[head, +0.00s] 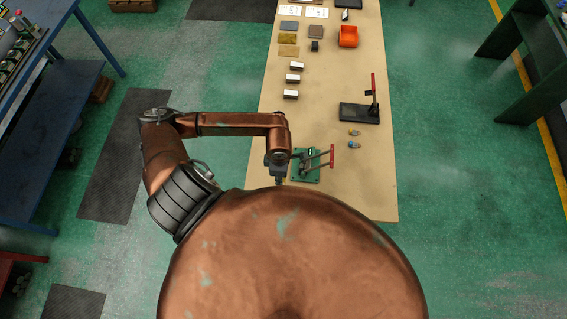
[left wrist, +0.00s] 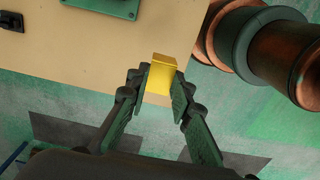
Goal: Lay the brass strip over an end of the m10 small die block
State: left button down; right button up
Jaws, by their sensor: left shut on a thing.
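My left gripper (head: 279,172) is low over the near left edge of the table, left of the green hand press. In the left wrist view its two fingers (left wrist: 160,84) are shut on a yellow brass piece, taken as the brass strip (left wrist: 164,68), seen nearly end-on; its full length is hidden. In the head view the held strip cannot be made out. Three small dark blocks with white faces stand in a row: far (head: 297,65), middle (head: 293,79) and near (head: 291,95). Their marks are too small to tell which is m10. My right gripper is out of view.
The green press (head: 308,164) with a red-handled lever stands beside the left gripper. A black stand (head: 361,112), an orange bin (head: 348,36) and flat plates (head: 288,50) are farther up the table (head: 325,90). The tabletop between the blocks and the black stand is clear.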

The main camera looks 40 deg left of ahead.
pick_arm(q)
jog(key=shift+r, duration=2)
jog(key=shift+f, duration=0.1)
